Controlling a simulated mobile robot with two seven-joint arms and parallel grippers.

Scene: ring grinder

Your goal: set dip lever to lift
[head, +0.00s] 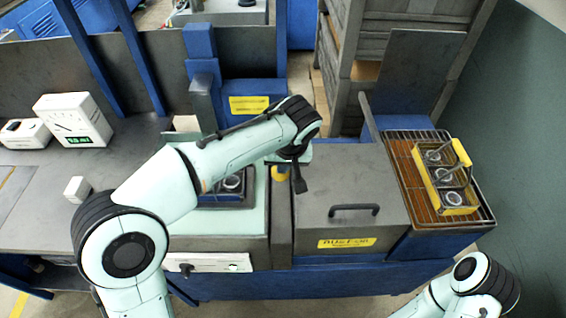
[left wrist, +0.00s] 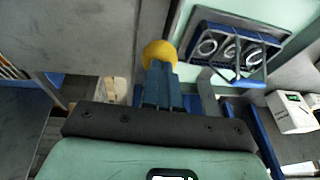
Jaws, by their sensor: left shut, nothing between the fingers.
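The dip lever's yellow knob (head: 279,173) shows beside my left gripper (head: 299,182), between the wash tank and the grey lidded box in the head view. In the left wrist view the round yellow knob (left wrist: 159,51) lies right at the tips of my shut fingers (left wrist: 160,78). I cannot tell whether they touch it. The lever's shaft is hidden. A dark basket (left wrist: 228,50) with several metal rings sits in the pale tank (head: 254,217). In the head view my left forearm partly covers the basket. My right gripper is out of frame; only its arm shows at lower right.
The grey lidded box (head: 352,185) with a dark handle stands right of the lever. A yellow ring carrier (head: 447,178) rests on a rack in the orange-brown tray (head: 404,165). A white meter (head: 73,120) stands on the left bench. A blue post (head: 202,75) rises behind the tank.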

